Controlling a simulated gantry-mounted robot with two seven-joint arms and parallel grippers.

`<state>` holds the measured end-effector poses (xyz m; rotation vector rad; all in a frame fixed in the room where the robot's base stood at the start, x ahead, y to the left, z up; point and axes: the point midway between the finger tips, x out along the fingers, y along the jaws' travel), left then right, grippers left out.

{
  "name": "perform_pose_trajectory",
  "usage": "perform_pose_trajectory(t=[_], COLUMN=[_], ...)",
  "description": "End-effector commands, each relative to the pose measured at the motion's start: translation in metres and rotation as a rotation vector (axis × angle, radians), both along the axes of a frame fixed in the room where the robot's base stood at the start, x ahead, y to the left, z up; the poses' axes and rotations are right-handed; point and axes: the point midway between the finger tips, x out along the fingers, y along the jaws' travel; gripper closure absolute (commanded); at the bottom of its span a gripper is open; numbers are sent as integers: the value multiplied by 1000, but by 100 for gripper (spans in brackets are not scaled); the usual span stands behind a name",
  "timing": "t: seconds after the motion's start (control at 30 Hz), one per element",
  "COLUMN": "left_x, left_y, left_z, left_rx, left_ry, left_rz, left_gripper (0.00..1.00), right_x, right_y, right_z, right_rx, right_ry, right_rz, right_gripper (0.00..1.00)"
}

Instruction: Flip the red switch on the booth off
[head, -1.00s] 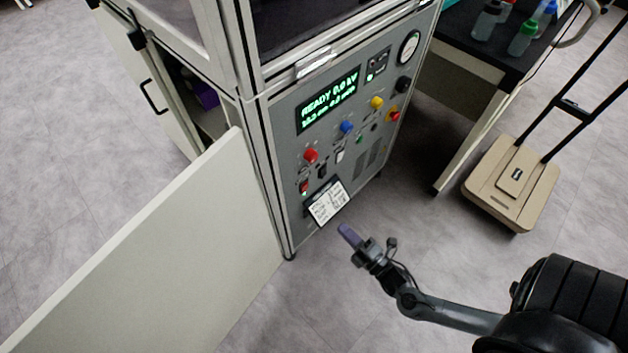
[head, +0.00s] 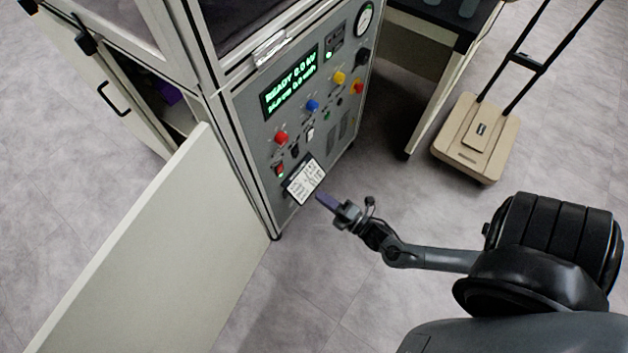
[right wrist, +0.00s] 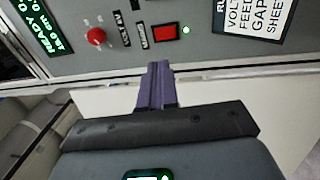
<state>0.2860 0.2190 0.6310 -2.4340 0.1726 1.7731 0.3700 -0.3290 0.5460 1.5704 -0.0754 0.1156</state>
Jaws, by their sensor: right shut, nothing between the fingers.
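The booth's grey control panel (head: 300,120) faces me in the head view. The red switch (head: 280,169) is at its lower left, beside a white label card (head: 304,181). In the right wrist view the red switch (right wrist: 164,33) sits in a dark frame with a small lit green lamp (right wrist: 186,30) next to it. My right gripper (head: 322,198) is shut and empty, with purple fingers, in front of the panel's lower part. In the right wrist view its fingertips (right wrist: 158,66) point at the panel just below the red switch, seemingly apart from it. My left gripper is out of view.
A red knob (head: 281,138), a blue knob (head: 313,105) and a yellow knob (head: 339,78) sit on the panel above. A pale open door panel (head: 150,240) stands left of the booth. A beige trolley (head: 476,138) stands right. The floor between is clear.

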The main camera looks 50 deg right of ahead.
Motion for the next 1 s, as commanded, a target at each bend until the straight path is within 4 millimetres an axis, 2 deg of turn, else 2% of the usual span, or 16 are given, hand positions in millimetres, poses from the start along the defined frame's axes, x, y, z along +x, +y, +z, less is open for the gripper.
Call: perform_pose_trajectory(t=[0.6, 0.8, 1.0], left_x=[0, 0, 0], left_y=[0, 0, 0], left_z=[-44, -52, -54], left_rx=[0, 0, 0], left_ry=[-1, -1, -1], left_rz=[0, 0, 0], left_gripper=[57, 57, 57], right_x=[103, 122, 128], right_y=[3, 3, 3], right_z=[10, 13, 16], right_rx=[-1, -1, -1], right_ry=[-4, -2, 0], right_rz=[1, 1, 1], right_gripper=[100, 100, 100])
